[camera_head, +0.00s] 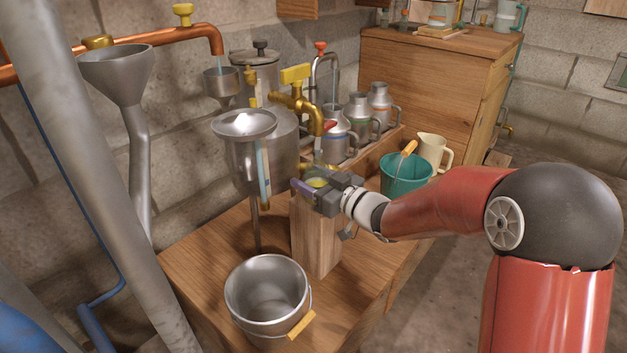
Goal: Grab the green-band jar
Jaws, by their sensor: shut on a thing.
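A grey metal jar with a green band (360,117) stands in a row on a wooden ledge at the back, between a blue-band jar (337,135) and an orange-band jar (380,104). Its handle is to the right. My gripper (318,185) is well in front of and below that row, at the top of an upright wooden block (314,240). It is shut on a small vessel with yellow in its top (317,183). The fingers hide most of this vessel, and I cannot tell whether it rests on the block.
A brass tap (302,102) hangs close above my gripper, beside the metal separator can (245,150). A teal bucket (407,176) and cream jug (434,151) stand right of the ledge. A metal pail (267,297) stands at the table's front. Some wooden table top (205,262) is bare.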

